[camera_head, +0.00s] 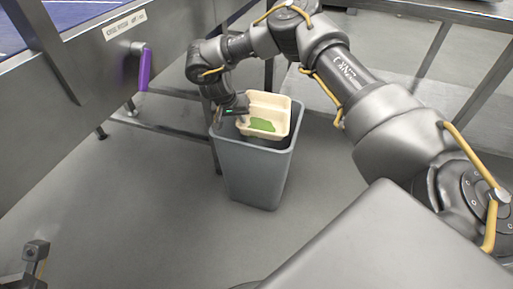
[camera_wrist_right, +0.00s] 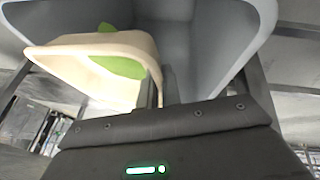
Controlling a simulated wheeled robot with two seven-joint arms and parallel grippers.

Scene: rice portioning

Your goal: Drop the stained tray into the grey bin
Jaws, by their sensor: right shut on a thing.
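The stained tray (camera_head: 270,103) is cream-coloured, with a green patch on its inside. In the head view it is tilted over the mouth of the grey bin (camera_head: 254,175). My right gripper (camera_head: 241,109) is shut on the tray's left side. In the right wrist view, the tray (camera_wrist_right: 68,51) is in the jaws of my right gripper (camera_wrist_right: 152,96), with the bin (camera_wrist_right: 225,45) around and behind it. Part of my left gripper (camera_head: 35,262) shows at the lower left of the head view, away from the bin; its jaw state is unclear.
A steel counter (camera_head: 75,65) with a purple handle (camera_head: 145,68) stands at the left. The grey floor (camera_head: 140,215) left of and in front of the bin is clear.

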